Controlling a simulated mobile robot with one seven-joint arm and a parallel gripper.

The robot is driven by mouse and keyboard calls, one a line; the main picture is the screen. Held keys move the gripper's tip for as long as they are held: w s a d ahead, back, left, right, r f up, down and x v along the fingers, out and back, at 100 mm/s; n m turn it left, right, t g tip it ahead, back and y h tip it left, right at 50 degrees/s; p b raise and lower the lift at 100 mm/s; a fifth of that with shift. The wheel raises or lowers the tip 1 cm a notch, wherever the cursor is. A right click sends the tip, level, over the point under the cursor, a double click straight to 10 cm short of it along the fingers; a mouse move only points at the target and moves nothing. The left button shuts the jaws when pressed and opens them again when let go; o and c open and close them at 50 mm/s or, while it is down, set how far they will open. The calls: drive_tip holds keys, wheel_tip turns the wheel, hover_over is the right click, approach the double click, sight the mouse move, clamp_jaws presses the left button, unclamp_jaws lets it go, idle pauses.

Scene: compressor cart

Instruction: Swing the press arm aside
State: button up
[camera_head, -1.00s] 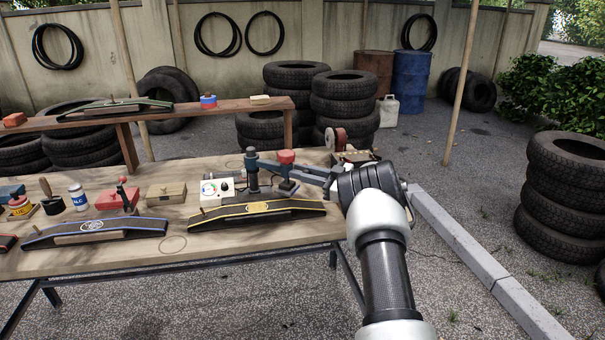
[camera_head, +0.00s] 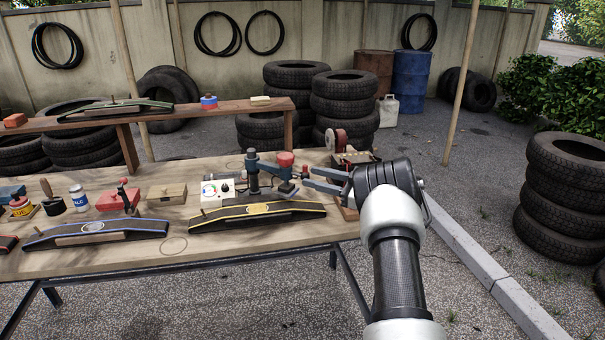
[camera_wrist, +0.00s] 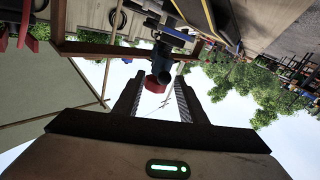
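The press arm (camera_head: 268,166) is a blue-grey bar on a dark upright post (camera_head: 253,178), with a red knob (camera_head: 285,159) at its free end. It reaches right over the bench behind the yellow-trimmed dark curved piece (camera_head: 258,209). My gripper (camera_head: 304,178) is open and empty, just right of the press arm's end, with its fingers pointing left toward it. In the wrist view the red knob (camera_wrist: 156,84) shows between the two spread fingers (camera_wrist: 158,86), beyond their tips, with no contact visible.
A red reel (camera_head: 336,138) and a tray of small items stand behind my gripper. A raised shelf (camera_head: 225,106) runs behind.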

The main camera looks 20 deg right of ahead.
drive_tip(key=p+v, duration=0.1)
drive_tip(key=v, duration=1)
drive_tip(key=shift+s, duration=0.1)
drive_tip(key=shift+c, duration=0.5)
